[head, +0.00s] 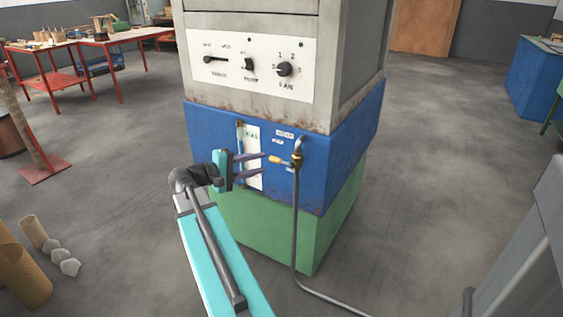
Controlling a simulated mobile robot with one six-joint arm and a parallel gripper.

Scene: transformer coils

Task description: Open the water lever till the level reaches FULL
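The water lever (279,160) is a small orange-yellow handle. It points left from a brass valve (297,160) on a grey pipe, in front of the blue section of the cabinet. A white level panel (254,138) with a narrow upright tube is on the blue face, left of the lever. Its markings and level are too small to read, and my gripper hides part of it. My gripper (264,164) has its two dark fingers apart and pointing right, just left of the lever's tip. Nothing shows between the fingers. I cannot tell whether they touch the lever.
The grey pipe (295,230) runs down to the floor and off to the right. Above the blue section (340,140) is a grey panel with knobs (284,69); below is a green base (335,235). Rolls (20,275) lie at left. Open floor surrounds the cabinet.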

